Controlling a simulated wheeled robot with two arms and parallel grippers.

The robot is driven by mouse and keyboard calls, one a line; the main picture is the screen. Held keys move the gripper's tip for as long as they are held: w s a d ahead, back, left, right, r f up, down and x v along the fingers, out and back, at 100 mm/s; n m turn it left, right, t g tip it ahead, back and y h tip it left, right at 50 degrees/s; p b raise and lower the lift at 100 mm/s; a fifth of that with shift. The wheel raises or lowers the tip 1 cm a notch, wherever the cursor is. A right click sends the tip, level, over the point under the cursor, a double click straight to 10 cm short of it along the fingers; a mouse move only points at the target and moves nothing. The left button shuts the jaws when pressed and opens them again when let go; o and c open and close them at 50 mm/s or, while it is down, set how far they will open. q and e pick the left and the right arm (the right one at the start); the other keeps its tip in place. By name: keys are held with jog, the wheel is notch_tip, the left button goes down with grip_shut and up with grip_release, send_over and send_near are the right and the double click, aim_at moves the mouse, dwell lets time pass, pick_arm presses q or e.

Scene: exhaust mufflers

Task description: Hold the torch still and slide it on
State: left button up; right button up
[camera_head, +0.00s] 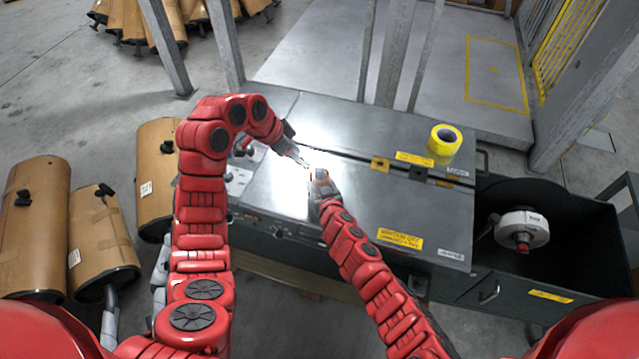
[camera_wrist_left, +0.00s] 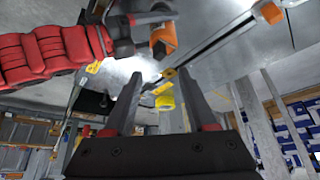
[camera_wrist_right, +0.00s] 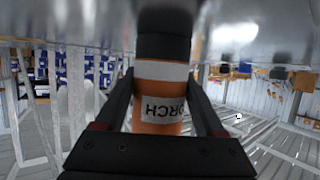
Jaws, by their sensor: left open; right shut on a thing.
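The torch (camera_wrist_right: 160,95) is orange with a white label and a black end, and fills the middle of the right wrist view. My right gripper (camera_wrist_right: 162,100) is shut around its body, one finger on each side. In the head view the torch (camera_head: 321,176) is a small orange patch at the right gripper (camera_head: 318,188), over the grey metal top. My left gripper (camera_head: 303,160) is open and empty, close to the torch at its upper left. In the left wrist view the torch (camera_wrist_left: 163,37) lies above and beyond the open fingertips (camera_wrist_left: 160,85). I cannot make out the torch's switch.
A yellow tape roll (camera_head: 445,140) stands on the grey bench top (camera_head: 400,200) at right. A dark open bin (camera_head: 570,240) with a white reel (camera_head: 521,229) is at far right. The bench's middle right is clear.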

pick_arm(q)
jog(key=d+f, duration=0.1)
jog(key=f, duration=0.1)
jog(key=d+f+t, duration=0.1)
jog(key=f, duration=0.1)
jog(key=d+f+t+y, duration=0.1)
jog(key=f, duration=0.1)
jog(key=shift+s+d+n, duration=0.1)
jog(key=shift+s+n, duration=0.05)
jog(key=shift+n, duration=0.15)
jog(key=t, duration=0.1)
jog(key=s+d+f+n+t, duration=0.1)
jog(key=shift+d+f+t+y, duration=0.1)
jog(key=shift+d+t+y, duration=0.15)
jog(key=shift+t+y, duration=0.05)
jog(key=n+t, duration=0.6)
jog(key=n, duration=0.2)
send_near(318, 173)
jog(key=shift+y, duration=0.3)
jog(key=x, duration=1.1)
jog(key=shift+d, duration=0.2)
grip_shut()
